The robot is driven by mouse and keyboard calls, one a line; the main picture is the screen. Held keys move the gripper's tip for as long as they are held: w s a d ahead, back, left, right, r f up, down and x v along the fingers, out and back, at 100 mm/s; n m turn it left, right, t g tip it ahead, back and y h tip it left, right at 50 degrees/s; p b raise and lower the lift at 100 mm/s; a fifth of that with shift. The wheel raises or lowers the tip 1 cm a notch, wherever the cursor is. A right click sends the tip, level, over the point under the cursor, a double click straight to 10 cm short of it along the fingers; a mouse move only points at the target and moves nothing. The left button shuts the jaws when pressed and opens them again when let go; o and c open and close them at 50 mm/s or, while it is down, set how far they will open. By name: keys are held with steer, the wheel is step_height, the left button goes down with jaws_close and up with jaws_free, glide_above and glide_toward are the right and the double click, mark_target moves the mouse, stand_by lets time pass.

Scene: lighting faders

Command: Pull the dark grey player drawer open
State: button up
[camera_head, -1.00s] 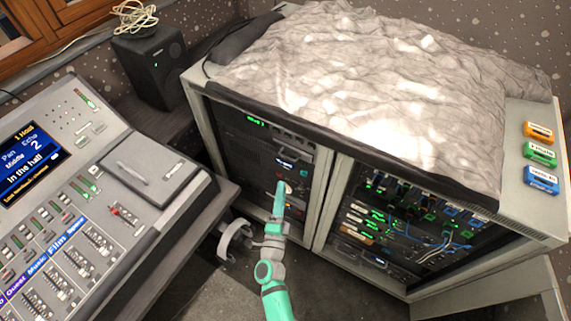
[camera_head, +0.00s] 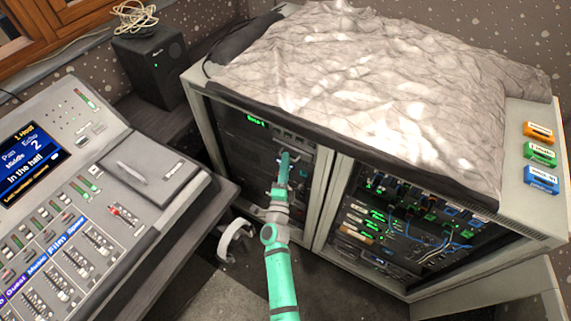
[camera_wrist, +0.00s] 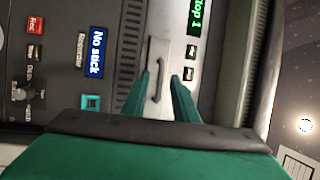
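The player's narrow grey drawer front (camera_wrist: 158,52) shows in the wrist view, with a bar handle (camera_wrist: 156,88) on it. It looks closed, flush with the player face. My gripper (camera_wrist: 162,78) is open, with one green fingertip on each side of the handle; I cannot tell whether they touch it. In the head view my gripper (camera_head: 285,157) reaches into the left rack bay and partly hides the drawer area. Beside the drawer are a blue "No stick" display (camera_wrist: 96,53) and a green display (camera_wrist: 199,16).
The left rack bay's frame post (camera_head: 327,205) stands just right of my arm. The right bay (camera_head: 400,230) holds cabled units. A crumpled grey cover (camera_head: 370,80) lies on top. The mixing desk (camera_head: 80,215) is at left. A white curved object (camera_head: 235,240) is on the floor.

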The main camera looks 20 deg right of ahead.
jaws_close()
stand_by(1.4)
